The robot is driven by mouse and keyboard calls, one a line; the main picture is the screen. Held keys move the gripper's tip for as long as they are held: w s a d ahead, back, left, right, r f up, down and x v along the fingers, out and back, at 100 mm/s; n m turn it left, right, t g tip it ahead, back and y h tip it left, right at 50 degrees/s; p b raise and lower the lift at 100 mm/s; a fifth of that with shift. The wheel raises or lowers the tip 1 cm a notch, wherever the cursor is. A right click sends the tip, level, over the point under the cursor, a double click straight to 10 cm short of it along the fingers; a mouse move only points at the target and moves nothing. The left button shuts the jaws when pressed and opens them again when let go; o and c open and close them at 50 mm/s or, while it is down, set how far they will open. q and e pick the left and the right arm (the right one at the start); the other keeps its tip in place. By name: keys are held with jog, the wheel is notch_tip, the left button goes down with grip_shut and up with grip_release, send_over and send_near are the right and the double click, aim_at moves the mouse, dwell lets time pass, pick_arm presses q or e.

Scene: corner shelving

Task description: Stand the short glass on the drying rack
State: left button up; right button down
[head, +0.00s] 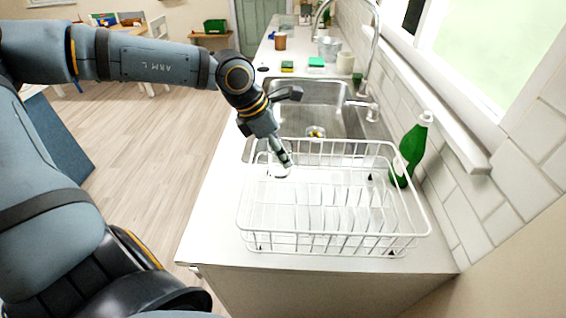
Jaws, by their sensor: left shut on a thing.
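The white wire drying rack (335,235) stands on the near end of the counter, with a row of upright dividers inside. My left gripper (286,164) reaches down over the rack's far left part. It is shut on a small clear glass (278,172), which is faint and partly hidden by the fingers. The glass is at the rack's far left corner. I cannot tell whether it touches the rack's floor. My right gripper is not in view.
A steel sink (310,92) lies beyond the rack, with a tall faucet (374,45). A green bottle (410,150) stands close to the rack's right side by the tiled wall.

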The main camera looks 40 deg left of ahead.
pick_arm(q)
notch_tip(320, 180, down, 3)
jog(key=shift+s+d+r, duration=0.1)
jog(key=shift+r, duration=0.05)
jog(key=shift+f, duration=0.45)
jog(key=o, duration=1.5)
